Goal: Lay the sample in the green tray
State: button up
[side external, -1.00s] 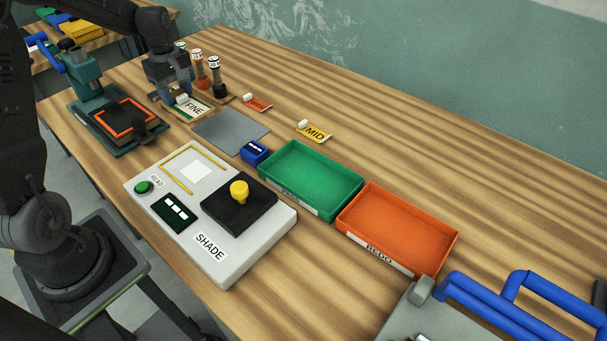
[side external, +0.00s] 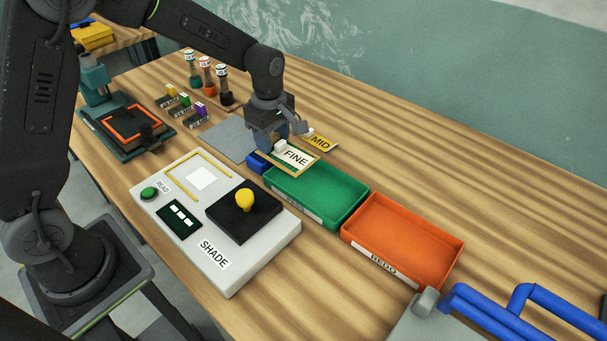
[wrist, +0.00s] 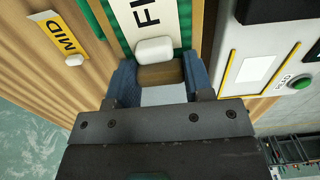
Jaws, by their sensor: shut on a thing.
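The sample is a framed card marked FINE (side external: 294,158) with a white knob; the wrist view shows its pale face and knob too (wrist: 154,49). My gripper (side external: 272,146) is shut on the card's near end, and in the wrist view a brown edge sits between the blue fingers (wrist: 157,76). The card is held over the back left end of the green tray (side external: 322,196). The gap between card and tray is hard to judge.
An orange tray (side external: 402,240) stands right of the green one. A yellow MID card (side external: 319,142) lies behind the gripper. The SHADE reader (side external: 262,245) is in front.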

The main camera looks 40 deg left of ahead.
send_over(301, 181)
notch_tip(301, 181, down, 4)
jog(key=shift+r, duration=0.1)
jog(key=shift+f, duration=2.1)
jog(key=shift+f, duration=0.15)
jog(key=o, duration=0.9)
notch_tip(301, 181, up, 12)
jog(key=shift+r, duration=0.25)
